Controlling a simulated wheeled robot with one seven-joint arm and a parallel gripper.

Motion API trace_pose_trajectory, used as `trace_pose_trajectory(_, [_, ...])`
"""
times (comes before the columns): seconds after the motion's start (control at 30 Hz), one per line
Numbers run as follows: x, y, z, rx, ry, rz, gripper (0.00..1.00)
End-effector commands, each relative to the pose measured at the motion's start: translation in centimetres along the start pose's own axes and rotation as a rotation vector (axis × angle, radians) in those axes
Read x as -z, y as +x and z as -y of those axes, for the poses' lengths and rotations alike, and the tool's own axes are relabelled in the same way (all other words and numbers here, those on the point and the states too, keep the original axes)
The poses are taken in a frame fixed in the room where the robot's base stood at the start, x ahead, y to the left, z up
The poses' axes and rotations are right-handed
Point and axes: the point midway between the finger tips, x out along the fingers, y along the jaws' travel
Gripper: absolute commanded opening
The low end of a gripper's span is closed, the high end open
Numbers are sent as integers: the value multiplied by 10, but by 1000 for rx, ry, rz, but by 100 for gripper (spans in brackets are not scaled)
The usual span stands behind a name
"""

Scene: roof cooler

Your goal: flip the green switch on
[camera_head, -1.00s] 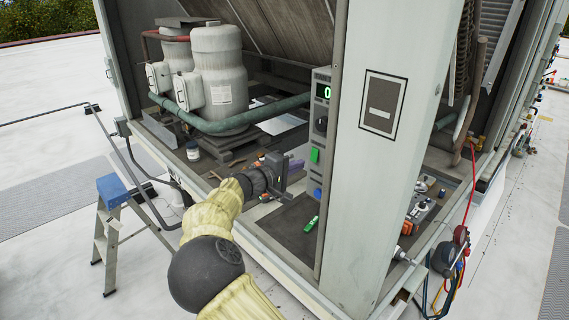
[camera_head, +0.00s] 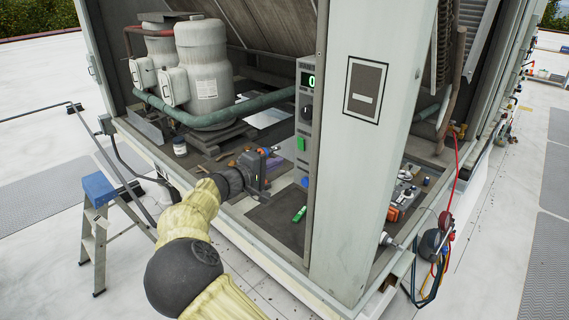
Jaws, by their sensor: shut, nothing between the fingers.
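The green switch (camera_head: 301,144) is on the narrow grey control panel (camera_head: 305,115), below a dark round knob and a lit green "0" display (camera_head: 311,80). A blue button (camera_head: 305,181) sits lower on the same panel. My gripper (camera_head: 265,186) is to the left of the panel and lower than the green switch, apart from it. It is shut and empty. Its fingertips are small and partly hidden in this view. Whether the switch is tipped on or off cannot be told at this size.
A broad grey post (camera_head: 355,180) stands right of the panel. Grey compressor tanks (camera_head: 205,75) and a green pipe (camera_head: 225,121) are behind my arm. A green marker (camera_head: 299,214) lies on the dark mat (camera_head: 278,222). A blue-topped stepladder (camera_head: 98,188) stands at left.

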Motion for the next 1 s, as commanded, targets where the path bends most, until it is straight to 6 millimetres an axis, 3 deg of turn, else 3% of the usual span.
trace_pose_trajectory(0.2, [-1,-40,15,1,1,1,0])
trace_pose_trajectory(0.4, [-1,-64,17,0,0,2,0])
trace_pose_trajectory(1.0, [0,-68,16,0,-1,1,0])
